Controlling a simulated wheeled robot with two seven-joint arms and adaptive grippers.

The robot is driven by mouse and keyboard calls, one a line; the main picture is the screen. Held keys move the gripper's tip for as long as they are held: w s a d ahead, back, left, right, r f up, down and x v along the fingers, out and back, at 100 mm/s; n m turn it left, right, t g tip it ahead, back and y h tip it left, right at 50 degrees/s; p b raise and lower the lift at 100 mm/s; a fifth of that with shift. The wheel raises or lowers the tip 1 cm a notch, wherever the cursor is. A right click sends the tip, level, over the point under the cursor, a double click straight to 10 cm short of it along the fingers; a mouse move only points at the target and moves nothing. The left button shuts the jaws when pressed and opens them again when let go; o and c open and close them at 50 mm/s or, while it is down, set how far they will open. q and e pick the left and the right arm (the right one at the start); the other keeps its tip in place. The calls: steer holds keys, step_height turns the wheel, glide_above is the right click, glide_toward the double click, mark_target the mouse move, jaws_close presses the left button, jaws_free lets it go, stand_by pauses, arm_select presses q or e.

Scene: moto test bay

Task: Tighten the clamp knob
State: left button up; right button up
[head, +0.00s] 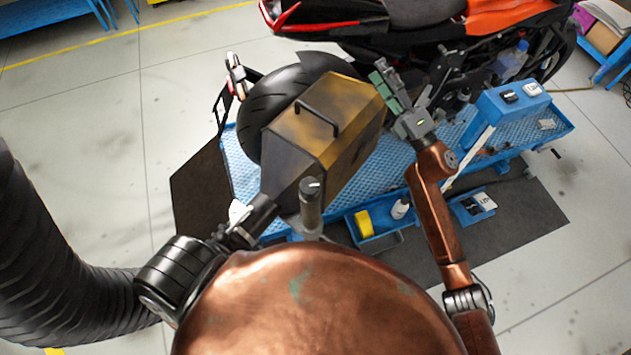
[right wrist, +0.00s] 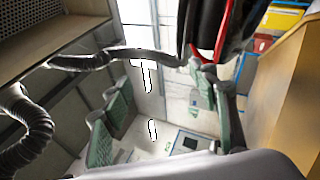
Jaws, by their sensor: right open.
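A grey upright cylinder with a dark cap (head: 311,188) stands in front of the yellow and black hood; it may be the clamp knob, but I cannot tell. The hood (head: 345,120) has a black handle and sits by the motorcycle's rear wheel. My right gripper (head: 384,80) is open and empty, close to the hood's upper right side and apart from the cylinder. In the right wrist view its green-padded fingers (right wrist: 160,85) stand apart with nothing between them. My left gripper is not in view.
A ribbed black hose (head: 60,265) runs at the left. The motorcycle (head: 420,15) stands behind the hood. A blue stand (head: 535,128) carries a blue box (head: 512,100). A blue tray (head: 375,240) holds a yellow item and a bottle.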

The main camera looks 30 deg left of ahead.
steer(key=s+a+r+n+g, duration=0.4)
steer(key=s+a+n+g, duration=0.1)
steer(key=s+n+g, duration=0.15)
steer(key=s+a+r+n+g, duration=0.4)
steer(key=s+a+n+g, duration=0.15)
steer(key=s+n, duration=0.25)
steer(key=s+a+f+n+g+h, duration=0.1)
steer(key=s+a+n+g+h, duration=0.15)
steer(key=s+n, duration=0.3)
steer(key=s+a+n+g+h, duration=0.1)
steer(key=s+n+g+h, duration=0.25)
steer(key=s, duration=0.35)
steer(key=s+f+n+h, duration=0.3)
steer(key=s+n, duration=0.1)
steer(key=n+t+h, duration=0.8)
steer(key=t+h, duration=0.1)
steer(key=h, duration=0.3)
glide_above(310, 186)
step_height(310, 186, down, 8)
steer(key=shift+a+r, duration=0.15)
steer(key=shift+r, duration=0.05)
steer(key=shift+f, duration=3.8)
